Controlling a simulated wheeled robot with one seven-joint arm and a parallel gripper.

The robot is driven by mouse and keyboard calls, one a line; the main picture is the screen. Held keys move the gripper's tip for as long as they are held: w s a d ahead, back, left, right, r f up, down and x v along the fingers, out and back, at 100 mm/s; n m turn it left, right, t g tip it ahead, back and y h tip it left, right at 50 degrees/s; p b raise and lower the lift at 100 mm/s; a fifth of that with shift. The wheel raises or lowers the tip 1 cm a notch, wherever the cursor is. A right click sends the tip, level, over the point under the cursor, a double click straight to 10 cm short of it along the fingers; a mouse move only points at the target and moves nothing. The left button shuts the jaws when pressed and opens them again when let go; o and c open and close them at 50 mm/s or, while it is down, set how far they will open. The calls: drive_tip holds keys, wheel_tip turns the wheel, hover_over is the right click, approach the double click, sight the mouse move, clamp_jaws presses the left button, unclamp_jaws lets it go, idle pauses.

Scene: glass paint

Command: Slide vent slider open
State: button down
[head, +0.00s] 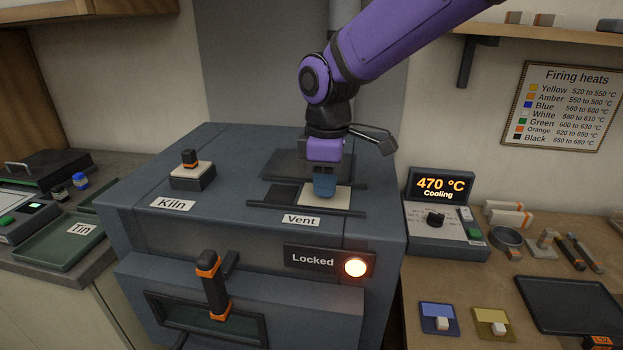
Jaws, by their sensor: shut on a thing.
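The vent slider, a cream plate (341,197), lies between two dark rails on top of the grey-blue kiln (240,150), behind the label "Vent" (300,219). It sits toward the right part of the rails, with a dark area to its left. My gripper (324,190) points down onto the plate, its blue fingers shut on the vent slider. The part between the fingers is hidden by them.
The front has an orange-black door handle (212,285) and a lit "Locked" lamp (355,267). A controller (438,200) at right reads 470 °C, Cooling.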

drive_tip(key=shift+d, duration=0.2)
drive_tip(key=c, duration=1)
unclamp_jaws()
drive_tip(key=shift+d, duration=0.1)
drive_tip(key=shift+o, duration=0.2)
wheel_tip(320, 180, up, 10)
drive_tip(key=shift+r, duration=0.45)
